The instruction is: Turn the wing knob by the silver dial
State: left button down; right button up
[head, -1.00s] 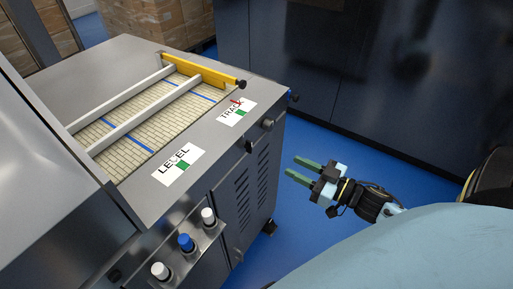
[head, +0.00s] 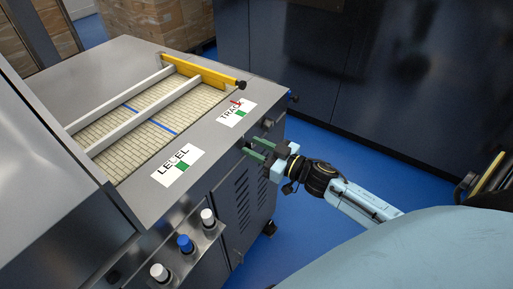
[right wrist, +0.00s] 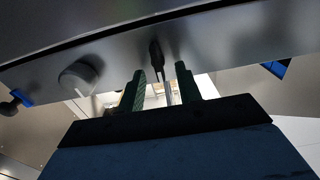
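The black wing knob (right wrist: 156,52) sticks out from the machine's front face. In the right wrist view it stands upright between and just beyond my fingertips. The silver dial (right wrist: 80,75) is a round knob to its left there; in the head view the dial (head: 267,124) is right of my fingertips. My right gripper (head: 250,147) is open, its two green fingers pointing at the wing knob. In the right wrist view the gripper (right wrist: 161,72) shows a gap around the knob's line, with no clear contact. In the head view the fingers largely cover the knob. My left gripper is not in view.
The machine top holds a belt (head: 112,126) with white rails, a yellow bar (head: 205,73), a LEVEL label (head: 178,165) and a TRACK label (head: 237,112). White and blue buttons (head: 185,243) sit on the front. Blue floor (head: 315,220) is clear at right.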

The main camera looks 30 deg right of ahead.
jog(key=shift+c, duration=0.2)
grip_shut()
jog(key=shift+a+n, duration=0.1)
jog(key=shift+n, duration=0.7)
jog(key=shift+s+a+n+p, duration=0.1)
jog(key=shift+n+p, duration=0.3)
jog(key=shift+n, duration=0.6)
jog(key=shift+a+f+n, duration=0.1)
jog(key=shift+f+n, duration=0.05)
jog(key=shift+n, duration=1.55)
jog(key=shift+s+a+f+n, duration=0.1)
jog(key=shift+f+n, duration=0.1)
jog(key=shift+n, duration=1.4)
jog(key=shift+f+n+b, duration=0.15)
jog(key=shift+n+b, duration=0.15)
jog(key=shift+n, duration=1.7)
